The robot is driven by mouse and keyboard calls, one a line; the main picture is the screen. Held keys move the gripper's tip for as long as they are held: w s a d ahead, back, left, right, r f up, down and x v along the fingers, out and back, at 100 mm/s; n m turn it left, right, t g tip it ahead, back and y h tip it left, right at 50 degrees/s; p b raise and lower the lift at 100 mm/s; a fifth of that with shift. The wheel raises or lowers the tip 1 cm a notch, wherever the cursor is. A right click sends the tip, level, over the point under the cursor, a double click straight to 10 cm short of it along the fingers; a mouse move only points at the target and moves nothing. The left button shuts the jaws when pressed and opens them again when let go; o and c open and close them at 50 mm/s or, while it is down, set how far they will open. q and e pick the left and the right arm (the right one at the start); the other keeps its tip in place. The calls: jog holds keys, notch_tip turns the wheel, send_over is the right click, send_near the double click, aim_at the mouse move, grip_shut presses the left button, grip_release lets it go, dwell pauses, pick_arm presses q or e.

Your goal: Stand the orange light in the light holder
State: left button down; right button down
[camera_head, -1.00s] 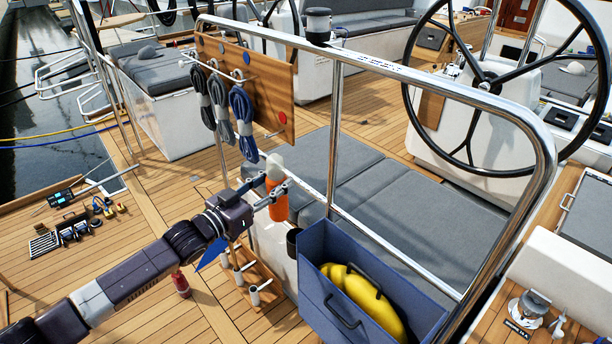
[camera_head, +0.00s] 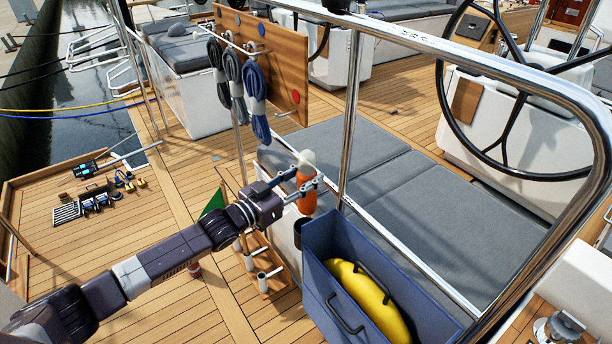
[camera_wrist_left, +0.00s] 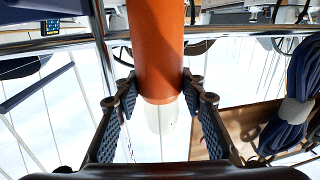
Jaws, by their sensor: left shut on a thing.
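The orange light (camera_head: 307,196), an orange cylinder with a pale rounded top, is upright in my left gripper (camera_head: 299,190). The fingers are closed around its body. In the left wrist view the orange body (camera_wrist_left: 157,45) sits between the two fingertips (camera_wrist_left: 158,88), with its whitish end pointing down the picture. A black cup (camera_head: 300,231), which looks like the light holder, is just below the light, beside the blue box. The light's lower end is close above the cup; I cannot tell whether they touch. My right gripper is not in view.
A blue box (camera_head: 318,232) with a yellow bundle (camera_head: 372,298) hangs right of the cup. A steel rail (camera_head: 351,110) rises close behind the light. Rope coils (camera_head: 256,100) hang from a wooden board (camera_head: 285,75).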

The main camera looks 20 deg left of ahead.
pick_arm(q)
jog(key=b, duration=0.5)
send_over(300, 211)
jog(key=x, duration=0.2)
jog(key=shift+f, duration=2.7)
jog(key=shift+f+b, duration=1.75)
jog(key=shift+f, duration=1)
jog(key=c, duration=1.2)
grip_release()
jog(key=shift+f, duration=0.15)
notch_tip(300, 211, up, 10)
jog(key=shift+r, duration=0.15)
